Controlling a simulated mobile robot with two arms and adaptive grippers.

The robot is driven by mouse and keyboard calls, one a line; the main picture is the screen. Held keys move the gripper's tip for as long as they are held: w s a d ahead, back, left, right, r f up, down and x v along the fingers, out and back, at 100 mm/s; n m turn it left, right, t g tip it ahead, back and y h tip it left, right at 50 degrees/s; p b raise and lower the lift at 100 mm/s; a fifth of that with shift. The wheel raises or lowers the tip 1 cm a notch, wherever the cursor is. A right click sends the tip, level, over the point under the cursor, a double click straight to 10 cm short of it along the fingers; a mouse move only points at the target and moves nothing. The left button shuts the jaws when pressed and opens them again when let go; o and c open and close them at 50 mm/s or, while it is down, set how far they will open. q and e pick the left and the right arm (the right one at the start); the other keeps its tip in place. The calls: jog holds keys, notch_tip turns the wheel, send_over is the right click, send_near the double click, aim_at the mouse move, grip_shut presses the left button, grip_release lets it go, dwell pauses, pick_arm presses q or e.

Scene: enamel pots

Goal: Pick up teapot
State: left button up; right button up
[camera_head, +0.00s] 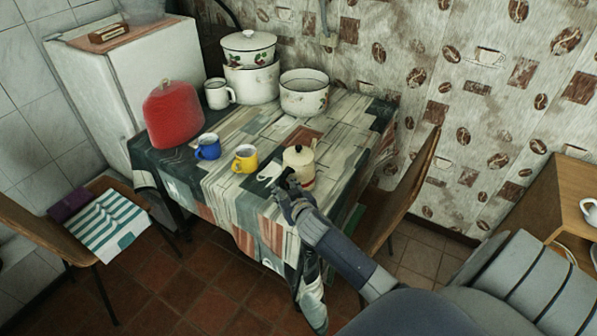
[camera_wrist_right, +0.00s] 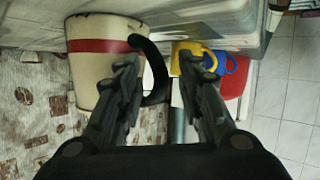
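The cream teapot (camera_head: 306,181) with a lid and a red band stands upright near the table's front right corner. In the right wrist view, the teapot (camera_wrist_right: 93,65) shows at the upper left, with its black handle (camera_wrist_right: 158,72) curving out. My right gripper (camera_head: 285,188) is just in front of the teapot in the head view and hides part of it. In the wrist view the right gripper (camera_wrist_right: 157,68) is open, its fingers on either side of the handle. Whether they touch it I cannot tell. My left gripper is not in view.
The table (camera_head: 255,210) has a patchwork cloth. A yellow mug (camera_head: 245,159), a blue mug (camera_head: 208,147), a red cover (camera_head: 173,115), a white mug (camera_head: 217,94) and white pots (camera_head: 304,94) stand on it. A chair (camera_head: 402,195) is close on the right.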

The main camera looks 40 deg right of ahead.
jog(key=shift+w+d+f, duration=0.1)
jog(key=shift+w+f, duration=0.05)
jog(key=shift+w, duration=0.15)
grip_shut()
jog(key=shift+w+r, duration=0.15)
jog(key=shift+r, duration=0.3)
